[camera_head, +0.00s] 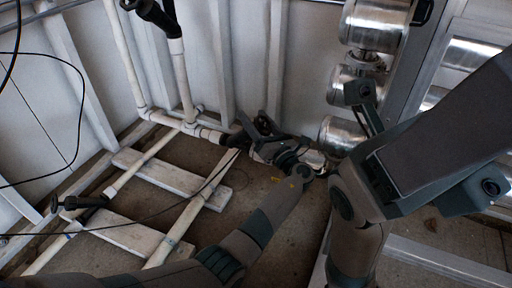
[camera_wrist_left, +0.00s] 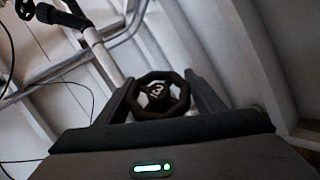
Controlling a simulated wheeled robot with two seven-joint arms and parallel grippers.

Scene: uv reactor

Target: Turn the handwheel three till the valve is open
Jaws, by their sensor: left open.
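Handwheel three (camera_wrist_left: 155,92) is a dark wheel with a white 3 on its hub. In the left wrist view it sits between the two fingers of my left gripper (camera_wrist_left: 160,84). In the head view the wheel (camera_head: 238,139) shows as a small dark shape at the end of a white pipe, partly hidden by the gripper. My left gripper (camera_head: 258,127) is open, with its fingers on either side of the wheel. I cannot tell whether they touch the rim. My right arm shows at the right, but its gripper is out of view.
Another dark handwheel (camera_head: 155,14) is on a pipe at the top, and one more (camera_head: 85,202) is at the lower left. White pipes (camera_head: 125,60) run along the ribbed wall. Steel cylinders (camera_head: 343,133) stand right of the gripper. Thin black cables cross the left side.

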